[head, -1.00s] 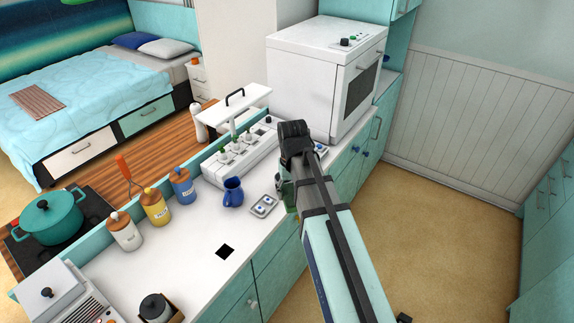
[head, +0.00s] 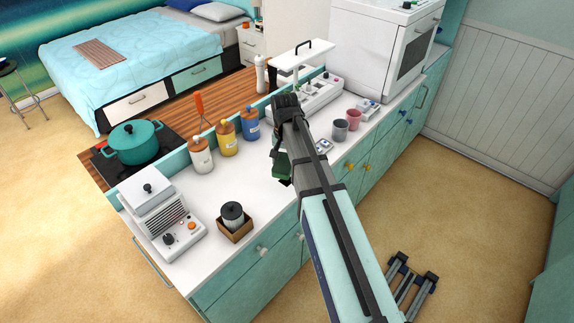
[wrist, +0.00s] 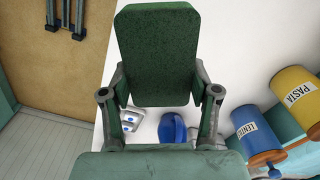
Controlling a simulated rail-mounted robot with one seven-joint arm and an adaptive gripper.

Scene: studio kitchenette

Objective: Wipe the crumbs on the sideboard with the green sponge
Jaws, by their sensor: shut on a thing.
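My gripper (head: 282,158) is over the white sideboard (head: 215,185), near its front edge. It is shut on the green sponge (wrist: 155,55), whose broad face fills the upper middle of the wrist view between the two fingers. In the head view the sponge (head: 281,172) shows just below the gripper, partly covered by my arm. I cannot tell whether it touches the top. No crumbs can be made out now; my arm and the sponge hide part of the surface.
White (head: 200,155), yellow (head: 228,138) and blue canisters (head: 250,123) line the back edge. A blue mug (wrist: 172,128) stands nearby. Grey (head: 340,130) and pink cups (head: 353,120) stand right of my arm. A boxed jar (head: 235,222) and white appliance (head: 163,222) occupy the left end.

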